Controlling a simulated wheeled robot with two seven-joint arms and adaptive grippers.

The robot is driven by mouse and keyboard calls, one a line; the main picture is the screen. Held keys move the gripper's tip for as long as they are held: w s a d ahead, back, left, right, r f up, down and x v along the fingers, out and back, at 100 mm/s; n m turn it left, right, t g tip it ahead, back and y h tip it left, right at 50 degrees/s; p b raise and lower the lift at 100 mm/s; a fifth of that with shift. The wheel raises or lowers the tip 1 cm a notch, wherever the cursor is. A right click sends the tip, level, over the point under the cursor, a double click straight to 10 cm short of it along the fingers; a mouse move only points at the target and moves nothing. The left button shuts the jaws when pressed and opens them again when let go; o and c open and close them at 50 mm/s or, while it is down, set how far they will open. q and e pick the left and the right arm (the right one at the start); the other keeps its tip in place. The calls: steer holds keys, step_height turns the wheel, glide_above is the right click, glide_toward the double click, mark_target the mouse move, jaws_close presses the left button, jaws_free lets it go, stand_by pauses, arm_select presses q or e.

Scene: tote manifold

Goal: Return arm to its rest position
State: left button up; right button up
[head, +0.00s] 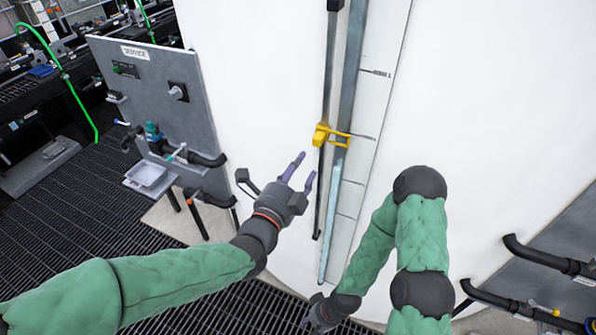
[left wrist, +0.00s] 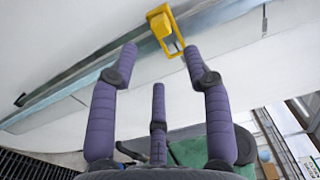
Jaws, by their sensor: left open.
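My left gripper (head: 303,170) is open and empty in front of the white tank, with its purple fingers spread. In the left wrist view its fingers (left wrist: 160,52) show with nothing between them. A yellow slider (head: 331,136) sits on the vertical rail and tube on the tank, a little above and right of the left fingertips in the head view. The slider also shows beyond the fingertips in the left wrist view (left wrist: 165,29); the fingers look apart from it. My right gripper (head: 318,314) hangs low near the tank's base; its fingers are hard to make out.
The white tank (head: 480,130) fills the middle and right. A grey service panel (head: 150,75) with valves, pipes and a small white tray (head: 148,174) stands at left. Black pipes (head: 540,259) stick out at lower right. Dark grating (head: 85,215) covers the floor.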

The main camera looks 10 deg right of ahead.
arm_select(q)
steer(key=shift+s+a, duration=0.1)
steer(key=shift+s, duration=0.05)
steer(key=shift+f, duration=0.1)
stand_by(0.3)
steer(key=s+a+f+n+g+y+b, duration=0.1)
steer(key=a+f+n+g+y+b, duration=0.25)
steer(key=f, duration=1.05)
steer(key=s+a+f+n+g+b, duration=0.15)
steer(key=a+f+n, duration=0.45)
steer(key=f, duration=0.7)
steer(key=a+f+n+g+y+b, duration=0.3)
steer(key=f+n, duration=0.4)
steer(key=f, duration=0.7)
steer(key=s+a+f+n+g+b, duration=0.1)
steer(key=s+a+f+n+g, duration=0.2)
steer(key=s+f+n, duration=0.2)
steer(key=s+a+f+n+g+b, duration=0.1)
steer(key=s+a+f+n+g, duration=0.2)
steer(key=s+f, duration=0.8)
step_height(320, 180, down, 2)
steer(key=n, duration=0.2)
steer(key=shift+s+n+g, duration=0.3)
steer(key=shift+n, duration=0.05)
